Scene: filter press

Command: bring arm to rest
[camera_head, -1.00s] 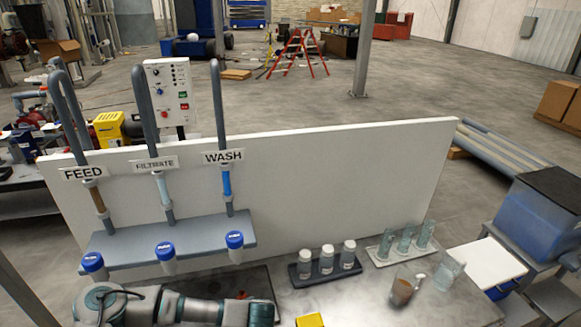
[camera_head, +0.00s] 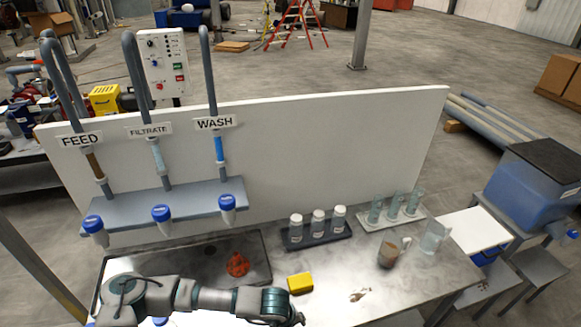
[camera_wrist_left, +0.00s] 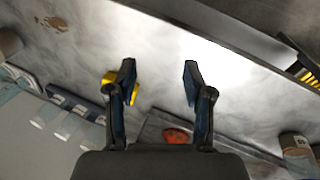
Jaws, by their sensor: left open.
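My left arm (camera_head: 190,294) comes in from the lower left of the head view and stretches right along the front of the metal bench. Its end (camera_head: 285,308) is at the bottom edge, below the yellow sponge, and the fingers cannot be made out there. In the left wrist view my left gripper (camera_wrist_left: 158,75) has its two fingers wide apart with nothing between them. The yellow sponge (camera_head: 300,283) lies on the bench; in the wrist view it shows partly behind the left finger (camera_wrist_left: 108,78). My right gripper is not in view.
A red cloth (camera_head: 237,264) lies in the sunken tray. A dark rack with white-capped bottles (camera_head: 318,222), a glass rack (camera_head: 393,213), a beaker of brown liquid (camera_head: 388,252) and a clear jug (camera_head: 433,238) stand behind. A brown stain (camera_head: 358,295) marks the bench. Blue-capped sample bottles (camera_head: 162,217) hang beneath the pipes.

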